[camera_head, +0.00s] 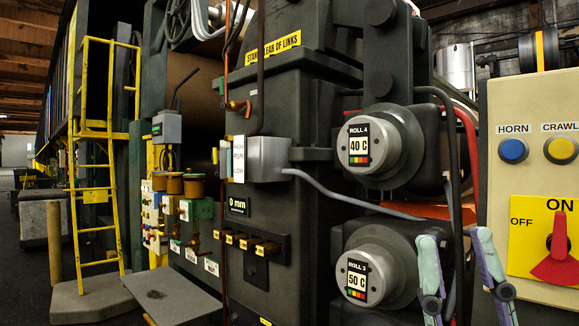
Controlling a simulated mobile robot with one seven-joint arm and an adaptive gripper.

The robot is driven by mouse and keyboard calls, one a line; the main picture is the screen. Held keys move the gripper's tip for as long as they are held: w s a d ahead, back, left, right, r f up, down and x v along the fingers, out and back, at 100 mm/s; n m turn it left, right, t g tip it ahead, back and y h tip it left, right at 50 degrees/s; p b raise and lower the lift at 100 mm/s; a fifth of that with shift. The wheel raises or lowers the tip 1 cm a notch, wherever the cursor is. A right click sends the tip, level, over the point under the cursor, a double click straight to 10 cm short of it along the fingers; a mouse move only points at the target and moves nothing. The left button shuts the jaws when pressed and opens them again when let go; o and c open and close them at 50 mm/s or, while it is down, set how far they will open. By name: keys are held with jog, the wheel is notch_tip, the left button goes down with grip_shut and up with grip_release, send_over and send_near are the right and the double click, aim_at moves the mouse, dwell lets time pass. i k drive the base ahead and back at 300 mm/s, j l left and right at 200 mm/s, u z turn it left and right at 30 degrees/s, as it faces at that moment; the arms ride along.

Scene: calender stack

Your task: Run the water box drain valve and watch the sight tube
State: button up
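A grey metal box (268,158) on the dark machine face has a white label (238,159) with small lettering beside it. A thin reddish-brown pipe (224,190) runs vertically left of the label; I cannot tell whether it is the sight tube. A row of brass fittings (252,242) sits lower on the machine, and an orange-handled fitting (238,105) sits higher. I cannot tell which is the drain valve. My gripper (455,236) shows at the lower right, its two fingers upright, wide apart and empty, in front of the roll 3 housing and far right of these fittings.
Roll 4 (372,143) and roll 3 (372,275) housings bulge outward. A control panel (530,110) with horn and crawl buttons and a red switch (557,250) stands close at right. A grey plate (172,298) and yellow ladder (95,170) are at left. Hoses cross the machine.

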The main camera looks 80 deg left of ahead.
aim_at(217, 172)
jog(key=u, duration=3.05)
jog(key=i+j+u, duration=0.25)
jog(key=i+j, duration=0.85)
